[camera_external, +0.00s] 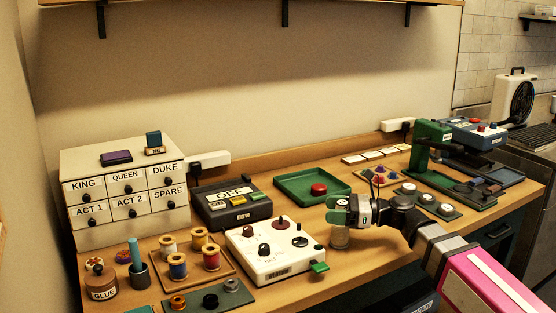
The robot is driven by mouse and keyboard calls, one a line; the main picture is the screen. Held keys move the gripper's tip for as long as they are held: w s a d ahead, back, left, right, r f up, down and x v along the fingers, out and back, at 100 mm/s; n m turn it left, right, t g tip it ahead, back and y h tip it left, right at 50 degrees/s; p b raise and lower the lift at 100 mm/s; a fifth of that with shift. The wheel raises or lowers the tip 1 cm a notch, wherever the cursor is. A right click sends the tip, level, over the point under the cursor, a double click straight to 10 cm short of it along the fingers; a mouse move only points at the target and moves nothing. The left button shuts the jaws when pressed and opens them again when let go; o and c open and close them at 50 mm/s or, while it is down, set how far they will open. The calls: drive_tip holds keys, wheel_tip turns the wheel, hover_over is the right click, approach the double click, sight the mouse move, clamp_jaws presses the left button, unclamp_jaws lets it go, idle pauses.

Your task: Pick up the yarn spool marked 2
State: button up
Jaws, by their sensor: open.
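Several spools stand upright on a wooden tray (232,276) at the front left of the table. They are a pale spool (168,247), a yellow-brown spool (199,239), a blue spool (178,270) and a red spool (211,259). I cannot read any number on them, so I cannot tell which is marked 2. My gripper (341,209) has green fingertips and is open. It is well to the right of the spools, near the table's front edge.
A white box with knobs (262,264) stands between the spools and my gripper. Behind are a dark device (232,207) and a green tray (298,179). A labelled drawer cabinet (123,227) stands at the back left.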

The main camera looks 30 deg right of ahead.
clamp_jaws()
drive_tip(key=shift+r, duration=0.15)
